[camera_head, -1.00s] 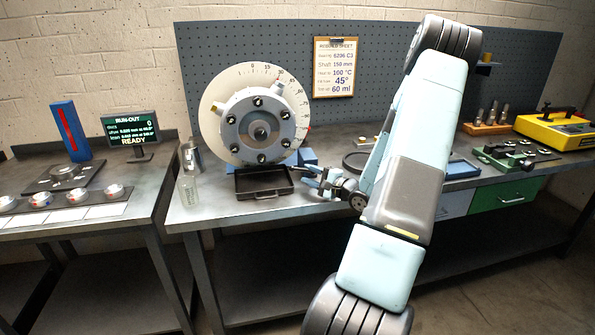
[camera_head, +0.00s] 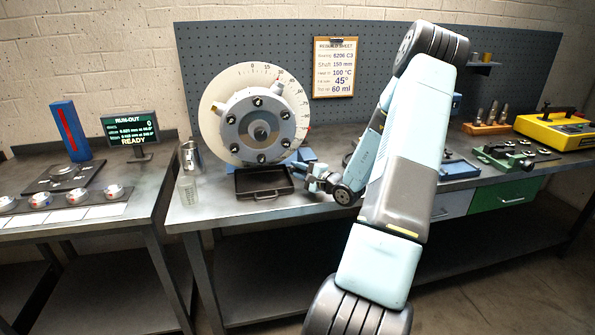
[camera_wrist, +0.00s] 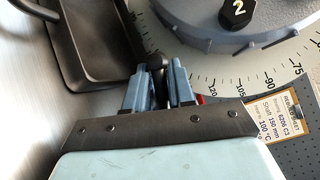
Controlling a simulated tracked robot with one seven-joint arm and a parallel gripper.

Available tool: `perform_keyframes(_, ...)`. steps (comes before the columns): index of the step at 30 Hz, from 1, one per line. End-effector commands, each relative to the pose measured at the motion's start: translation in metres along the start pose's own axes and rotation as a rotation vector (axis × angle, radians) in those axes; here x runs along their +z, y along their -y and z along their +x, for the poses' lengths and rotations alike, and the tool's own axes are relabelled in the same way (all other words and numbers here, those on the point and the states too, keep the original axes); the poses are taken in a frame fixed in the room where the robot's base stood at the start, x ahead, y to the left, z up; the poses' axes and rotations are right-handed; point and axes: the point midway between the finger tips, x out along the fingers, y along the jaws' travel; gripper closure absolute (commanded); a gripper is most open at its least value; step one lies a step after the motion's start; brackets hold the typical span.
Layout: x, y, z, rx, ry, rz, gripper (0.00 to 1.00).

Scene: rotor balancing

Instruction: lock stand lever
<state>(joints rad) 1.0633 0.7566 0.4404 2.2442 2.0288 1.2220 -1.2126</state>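The stand lever (camera_wrist: 157,62), a dark stem with a rounded black knob, shows in the wrist view beside the rim of the rotor's dial. My gripper (camera_wrist: 158,80) has its two blue-grey fingers on either side of this lever. The gap is narrow, and I cannot tell whether the fingers press on it. In the head view my gripper (camera_head: 312,175) is low at the right of the stand's base, and the lever there is too small to make out. The rotor (camera_head: 258,125) with its white degree dial (camera_head: 215,100) stands upright on the bench.
A black tray (camera_head: 262,194) lies under the rotor, close to the left of my gripper. A metal cup (camera_head: 190,157) and a glass beaker (camera_head: 188,190) stand left of it. The pegboard (camera_head: 390,60) with the rebuild sheet (camera_head: 334,67) is behind.

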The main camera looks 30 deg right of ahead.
Motion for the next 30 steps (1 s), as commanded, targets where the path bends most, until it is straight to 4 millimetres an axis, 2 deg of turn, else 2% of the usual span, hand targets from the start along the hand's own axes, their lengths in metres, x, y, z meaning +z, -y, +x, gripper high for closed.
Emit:
perform_keyframes(1,0.0,-0.0004,-0.0002,0.001,0.0,0.0,0.84)
perform_keyframes(6,0.0001,-0.0008,-0.0004,0.002,0.0,0.001,1.0)
perform_keyframes(19,-0.0004,-0.0013,-0.0012,0.002,-0.001,0.003,1.0)
perform_keyframes(30,-0.0086,0.0039,-0.0087,-0.025,-0.01,0.03,1.0)
